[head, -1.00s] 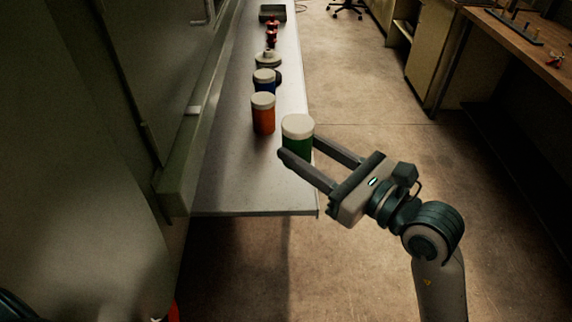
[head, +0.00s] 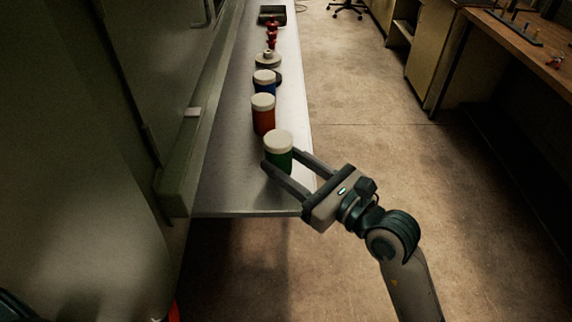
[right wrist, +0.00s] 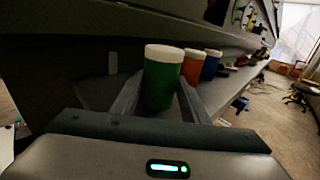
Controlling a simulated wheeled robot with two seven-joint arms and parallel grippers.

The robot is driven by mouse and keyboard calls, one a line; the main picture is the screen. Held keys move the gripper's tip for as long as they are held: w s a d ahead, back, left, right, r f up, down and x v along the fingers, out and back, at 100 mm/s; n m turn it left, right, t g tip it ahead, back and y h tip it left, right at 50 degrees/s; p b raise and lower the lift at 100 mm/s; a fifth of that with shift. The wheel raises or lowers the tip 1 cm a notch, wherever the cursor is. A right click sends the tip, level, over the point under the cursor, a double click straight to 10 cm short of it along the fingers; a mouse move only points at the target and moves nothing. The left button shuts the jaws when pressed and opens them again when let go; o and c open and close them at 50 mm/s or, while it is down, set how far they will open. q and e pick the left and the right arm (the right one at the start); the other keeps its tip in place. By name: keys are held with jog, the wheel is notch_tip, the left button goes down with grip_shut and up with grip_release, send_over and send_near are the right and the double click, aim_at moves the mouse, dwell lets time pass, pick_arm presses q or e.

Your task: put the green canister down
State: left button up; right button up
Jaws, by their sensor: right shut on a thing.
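The green canister (head: 279,153) with a white lid is between the fingers of my right gripper (head: 282,172), over the near end of the long grey bench (head: 230,190). The right gripper is shut on it, and the canister looks upright. In the right wrist view the green canister (right wrist: 162,80) stands between both fingers. Whether its base touches the bench is hidden by the fingers. My left gripper is not in view.
An orange canister (head: 263,118) and a blue canister (head: 264,82) stand behind it in a row. A grey flanged part (head: 268,60), red items (head: 271,38) and a dark tray (head: 272,14) lie farther back. A panel wall borders the bench's left side.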

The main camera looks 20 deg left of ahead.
jog(key=shift+f, duration=0.6)
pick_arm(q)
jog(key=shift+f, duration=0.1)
pick_arm(e)
jog(key=shift+f, duration=0.1)
jog(key=o, duration=1.1)
jog(key=shift+o, duration=0.2)
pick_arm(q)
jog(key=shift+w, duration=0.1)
pick_arm(e)
jog(key=shift+s+d, duration=0.2)
jog(key=shift+d, duration=0.1)
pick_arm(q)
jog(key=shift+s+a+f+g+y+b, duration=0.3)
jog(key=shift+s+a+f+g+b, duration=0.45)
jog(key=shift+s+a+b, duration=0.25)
pick_arm(e)
jog(key=v, duration=1.1)
